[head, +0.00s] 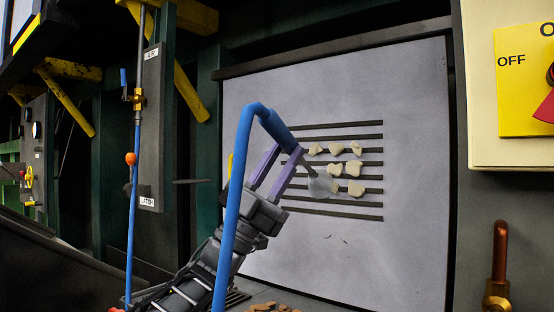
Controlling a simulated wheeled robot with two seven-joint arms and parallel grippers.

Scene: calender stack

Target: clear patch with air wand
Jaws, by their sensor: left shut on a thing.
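My left gripper (288,149), with two purple fingers, reaches up from the bottom in front of the pale panel. It is shut on the air wand (277,127), whose thick blue handle shows just above the fingertips. The wand's thin tip points down and right toward the patch (345,217), a set of dark horizontal bars on the panel. Several cream lumps (355,188) cling to the bars right of the wand. A faint grey blur (321,186) shows near the tip; I cannot tell what it is. My right gripper is not in view.
A blue hose (232,215) arches from the wand down past my arm. Brown chips (275,306) lie below the panel. A yellow OFF switch box (520,80) and a copper pipe (500,250) stand at right. A post labelled AIR (150,110) is at left.

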